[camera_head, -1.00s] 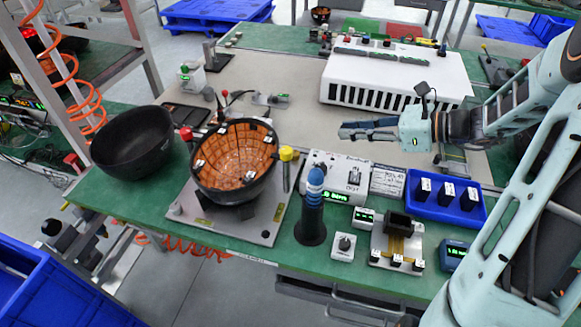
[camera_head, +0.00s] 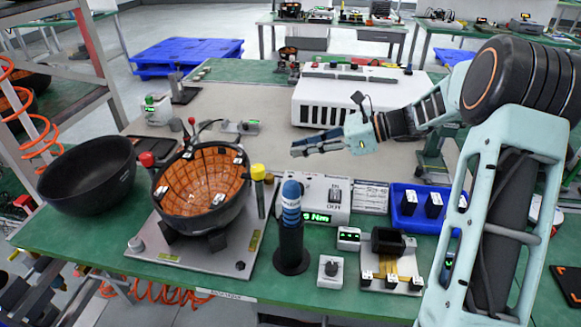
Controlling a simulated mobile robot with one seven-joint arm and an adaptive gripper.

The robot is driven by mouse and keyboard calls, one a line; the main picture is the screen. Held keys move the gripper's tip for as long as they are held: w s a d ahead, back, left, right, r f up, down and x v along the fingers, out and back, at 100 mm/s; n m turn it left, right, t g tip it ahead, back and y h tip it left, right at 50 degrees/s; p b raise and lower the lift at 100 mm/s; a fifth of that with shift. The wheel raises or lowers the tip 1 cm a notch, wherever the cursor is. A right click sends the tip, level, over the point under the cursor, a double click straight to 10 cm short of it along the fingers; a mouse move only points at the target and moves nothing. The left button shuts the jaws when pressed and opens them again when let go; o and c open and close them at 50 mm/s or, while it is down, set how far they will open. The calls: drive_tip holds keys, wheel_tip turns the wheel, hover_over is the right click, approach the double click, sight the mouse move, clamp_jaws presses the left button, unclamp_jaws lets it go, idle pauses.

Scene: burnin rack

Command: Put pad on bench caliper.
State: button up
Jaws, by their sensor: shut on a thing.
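The bench caliper (camera_head: 240,127) appears to be the small grey instrument with a green display lying on the beige mat, left of the white slotted box. My gripper (camera_head: 296,150) reaches in from the right over the mat, right of the caliper and apart from it. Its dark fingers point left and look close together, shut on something. The thing between them is too small and hidden to make out, so I cannot clearly see the pad.
A white slotted box (camera_head: 345,105) stands behind my gripper. An orange-lined black bowl (camera_head: 203,185) sits on a fixture at front left, beside an empty black bowl (camera_head: 88,178). A blue-topped driver (camera_head: 291,235) stands at the front. The mat (camera_head: 235,160) has free room.

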drive_tip(key=b, duration=0.1)
hover_over(294, 169)
drive_tip(key=f, duration=0.6)
drive_tip(key=shift+s+d+f, duration=0.1)
drive_tip(key=shift+s+f, duration=0.1)
drive_tip(key=shift+w+f+b, duration=0.15)
drive_tip(key=shift+f+b, duration=0.3)
drive_tip(key=shift+f, duration=1.15)
drive_tip(key=shift+f, duration=0.15)
drive_tip(key=o, duration=0.7)
drive_tip(key=shift+c, duration=0.2)
